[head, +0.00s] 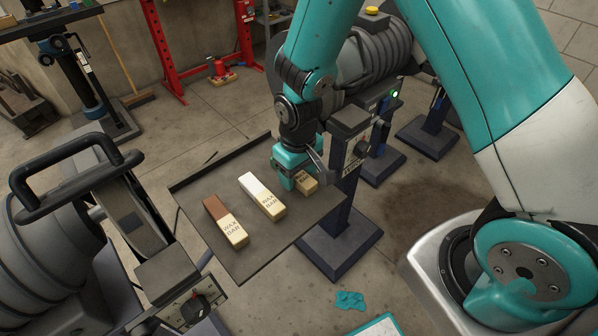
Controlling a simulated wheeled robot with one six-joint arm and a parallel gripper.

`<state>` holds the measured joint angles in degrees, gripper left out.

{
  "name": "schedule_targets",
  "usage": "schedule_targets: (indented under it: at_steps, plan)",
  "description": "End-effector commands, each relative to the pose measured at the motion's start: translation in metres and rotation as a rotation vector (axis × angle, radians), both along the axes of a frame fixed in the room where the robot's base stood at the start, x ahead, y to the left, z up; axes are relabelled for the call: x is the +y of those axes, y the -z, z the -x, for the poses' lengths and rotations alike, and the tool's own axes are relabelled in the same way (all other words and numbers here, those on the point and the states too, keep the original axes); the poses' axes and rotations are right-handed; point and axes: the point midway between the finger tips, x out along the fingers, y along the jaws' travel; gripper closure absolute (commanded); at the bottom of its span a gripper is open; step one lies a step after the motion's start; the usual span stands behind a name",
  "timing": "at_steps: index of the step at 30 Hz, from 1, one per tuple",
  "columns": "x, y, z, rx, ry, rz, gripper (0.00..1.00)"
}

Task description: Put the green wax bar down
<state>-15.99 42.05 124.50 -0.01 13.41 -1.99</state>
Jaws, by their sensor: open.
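A tray (200,185) on a stand holds three wax bars. One bar (215,209) is brown at its far end and cream at the labelled near end. The middle bar (252,186) is white at its far end and cream at the near end. The third, at the right, shows only its cream labelled end (307,183); I take it as the green wax bar, but its far end is hidden by my gripper. My teal gripper (291,176) is open and low over this third bar, around or just above it. The bar appears to lie on the tray; contact with the fingers cannot be told.
A dark post (343,205) stands right at the tray's right side. A grey machine with a black handle (75,180) is at the left. A red frame (165,50) stands behind. The tray's far left part is bare. A teal cloth (350,300) lies on the floor.

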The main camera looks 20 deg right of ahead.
Motion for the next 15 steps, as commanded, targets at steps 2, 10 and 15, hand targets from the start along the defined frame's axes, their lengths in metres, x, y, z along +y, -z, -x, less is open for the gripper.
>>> schedule_targets:
  at_steps: [2, 10, 15]
  plan:
    - [0.000, -0.012, -0.001, -0.006, 0.000, -0.002, 0.39]
    - [0.000, -0.071, -0.001, -0.008, 0.000, -0.002, 0.39]
    - [0.000, -0.101, -0.001, -0.005, 0.000, -0.002, 0.39]
